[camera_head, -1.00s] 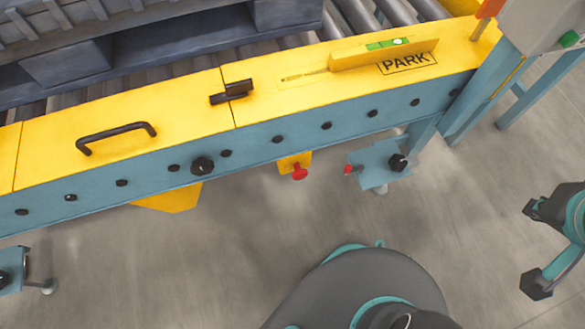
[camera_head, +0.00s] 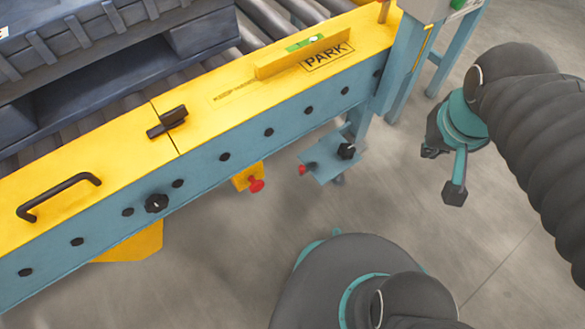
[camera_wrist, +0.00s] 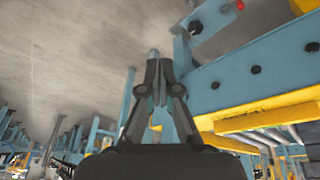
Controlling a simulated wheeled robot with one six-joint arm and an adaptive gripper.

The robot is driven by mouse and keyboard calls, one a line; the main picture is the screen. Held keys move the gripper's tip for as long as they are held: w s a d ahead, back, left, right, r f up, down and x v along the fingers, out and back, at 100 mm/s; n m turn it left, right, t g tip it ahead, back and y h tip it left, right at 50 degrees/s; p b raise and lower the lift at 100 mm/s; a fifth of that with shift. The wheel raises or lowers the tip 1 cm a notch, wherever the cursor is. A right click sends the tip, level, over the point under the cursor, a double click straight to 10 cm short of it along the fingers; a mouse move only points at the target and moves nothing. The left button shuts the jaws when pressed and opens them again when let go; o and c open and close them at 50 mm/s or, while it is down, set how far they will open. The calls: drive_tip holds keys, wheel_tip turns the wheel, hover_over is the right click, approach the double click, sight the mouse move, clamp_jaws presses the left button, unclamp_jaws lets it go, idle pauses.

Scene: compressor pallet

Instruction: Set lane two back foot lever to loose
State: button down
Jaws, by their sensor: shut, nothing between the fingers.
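A blue foot bracket (camera_head: 322,168) sits low by the conveyor's right leg, with a black knob (camera_head: 346,151) and a small red-tipped part (camera_head: 303,169). I cannot tell whether this is the lane two back foot lever, or its setting. A similar blue bracket (camera_wrist: 212,17) with a black knob (camera_wrist: 195,27) and red tip (camera_wrist: 239,5) shows at the top of the wrist view. My gripper (camera_head: 441,172) is right of the bracket and apart from it. In the wrist view its fingers (camera_wrist: 157,82) are together and empty.
A dark pallet (camera_head: 200,35) lies on the rollers. The floor (camera_head: 240,265) in front is open.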

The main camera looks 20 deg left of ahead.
drive_tip(key=w+a+f+n+g+h, duration=0.35)
drive_tip(key=a+f, duration=0.25)
drive_tip(key=f, duration=0.5)
drive_tip(key=n+t+b, duration=0.1)
drive_tip(key=n+t, duration=1.1)
drive_tip(key=t, duration=0.5)
approach(308, 167)
drive_tip(key=s+a+r, duration=0.2)
drive_tip(key=s+a, duration=0.1)
drive_tip(key=a, duration=0.1)
drive_tip(key=shift+s+r, duration=0.1)
drive_tip(key=shift+s, duration=0.05)
drive_tip(key=x, duration=1)
